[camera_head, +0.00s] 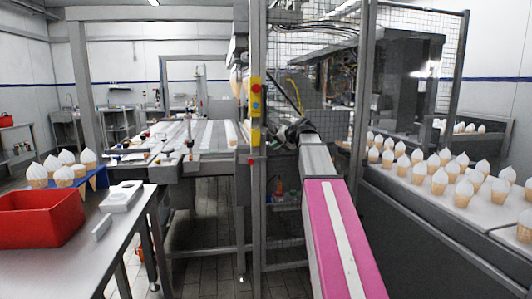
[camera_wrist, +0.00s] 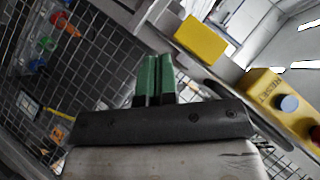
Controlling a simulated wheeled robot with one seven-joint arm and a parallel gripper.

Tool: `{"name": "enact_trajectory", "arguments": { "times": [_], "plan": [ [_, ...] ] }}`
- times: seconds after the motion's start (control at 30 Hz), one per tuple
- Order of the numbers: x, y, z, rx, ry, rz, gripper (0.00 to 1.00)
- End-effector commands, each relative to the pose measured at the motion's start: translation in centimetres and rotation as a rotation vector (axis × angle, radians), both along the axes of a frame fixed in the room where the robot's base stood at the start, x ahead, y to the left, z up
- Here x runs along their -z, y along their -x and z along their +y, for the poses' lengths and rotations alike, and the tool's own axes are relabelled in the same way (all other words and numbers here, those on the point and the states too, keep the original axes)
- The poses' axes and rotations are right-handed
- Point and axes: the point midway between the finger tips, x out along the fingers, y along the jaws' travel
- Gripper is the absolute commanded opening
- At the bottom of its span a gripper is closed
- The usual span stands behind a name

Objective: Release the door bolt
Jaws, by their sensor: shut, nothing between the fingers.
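My gripper shows in the wrist view (camera_wrist: 154,62) with its two green fingers together and nothing between them. In the head view my gripper (camera_head: 290,129) is a small dark shape at the far end of my pink and grey arm, just right of the grey door post (camera_head: 258,200). I cannot clearly make out the door bolt. A plain yellow block (camera_wrist: 201,40) sits on a grey bar beyond and right of the fingertips, apart from them. A yellow box (camera_wrist: 284,104) marked RESET, with a blue button, lies further right.
The same yellow box with red and blue buttons (camera_head: 255,97) is on the post. A wire mesh panel (camera_head: 315,60) stands behind my arm. A conveyor with several cones (camera_head: 440,180) is right; a steel table with a red bin (camera_head: 40,220) is left.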

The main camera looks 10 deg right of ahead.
Motion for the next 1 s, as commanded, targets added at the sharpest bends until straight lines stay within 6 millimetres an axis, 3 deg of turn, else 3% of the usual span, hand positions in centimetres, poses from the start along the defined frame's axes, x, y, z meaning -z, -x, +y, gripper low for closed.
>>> {"name": "enact_trajectory", "arguments": {
  "times": [0.53,0.7,1.0],
  "plan": [
    [4.8,-7.0,4.8,-0.001,0.001,0.001,0.00],
    [6.5,-6.5,6.5,0.000,0.001,0.001,0.00],
    [7.5,-6.6,7.5,0.000,0.001,0.001,0.00]
  ]
}}
